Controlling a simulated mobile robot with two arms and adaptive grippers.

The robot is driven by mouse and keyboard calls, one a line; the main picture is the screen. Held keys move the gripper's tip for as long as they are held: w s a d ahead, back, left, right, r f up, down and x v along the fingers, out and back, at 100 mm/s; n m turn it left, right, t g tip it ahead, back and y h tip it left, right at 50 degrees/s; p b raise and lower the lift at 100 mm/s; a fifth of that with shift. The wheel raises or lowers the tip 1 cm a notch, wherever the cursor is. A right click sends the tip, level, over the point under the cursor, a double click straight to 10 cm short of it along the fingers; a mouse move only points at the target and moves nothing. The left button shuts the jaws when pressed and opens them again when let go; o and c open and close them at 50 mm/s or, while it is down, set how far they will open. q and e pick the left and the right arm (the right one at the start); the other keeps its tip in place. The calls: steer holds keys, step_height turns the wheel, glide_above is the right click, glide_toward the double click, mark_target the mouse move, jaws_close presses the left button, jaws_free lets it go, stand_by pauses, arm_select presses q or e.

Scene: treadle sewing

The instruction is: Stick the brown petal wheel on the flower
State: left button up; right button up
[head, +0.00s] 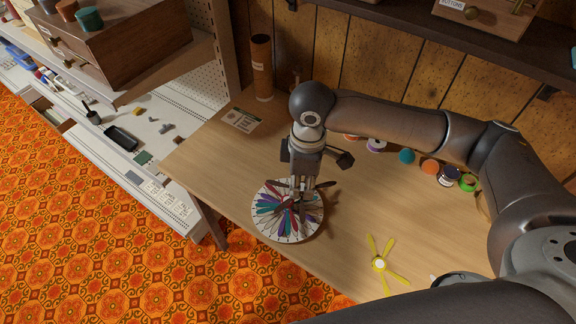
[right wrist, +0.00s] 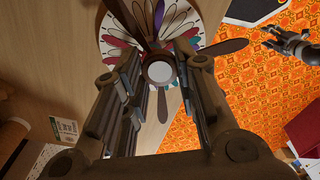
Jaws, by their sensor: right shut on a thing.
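The flower (head: 262,219) is a round white disc with many coloured petals on the table. It also shows at the top of the right wrist view (right wrist: 195,20). My right gripper (head: 302,196) is above the disc, pointing down, shut on the brown petal wheel (head: 330,188). In the right wrist view the wheel's dark brown petals (right wrist: 226,47) spread from a pale round hub (right wrist: 160,71) between my fingers. The wheel overlaps the flower; I cannot tell if they touch. My left gripper (right wrist: 270,37) is small in the right wrist view, over the carpet, fingers apart and empty.
A yellow petal wheel (head: 379,264) lies on the table to the right of the flower. Several spools (head: 407,156) stand along the back. A brown cylinder (head: 262,68) and a printed card (head: 242,120) are at the back left. The table's front left edge is close to the flower.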

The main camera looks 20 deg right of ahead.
steer(key=shift+w+a+f+n+p, duration=0.45)
steer(key=shift+n+p, duration=0.5)
steer(key=shift+n, duration=1.6)
steer(key=shift+w+a+f+n+p, duration=0.5)
steer(key=shift+n+p, duration=0.5)
steer(key=shift+n, duration=1.5)
steer(key=shift+w+a+f+n+p, duration=0.3)
steer(key=shift+w+n+p, duration=0.45)
steer(key=shift+n, duration=1.8)
steer(key=f+b, duration=0.3)
steer(key=shift+s+f+b, duration=0.15)
steer(key=shift+s+b, duration=0.05)
steer(key=shift+b, duration=0.15)
steer(key=shift+f, duration=0.6)
steer(key=shift+f+p, duration=0.35)
steer(key=shift+f, duration=0.25)
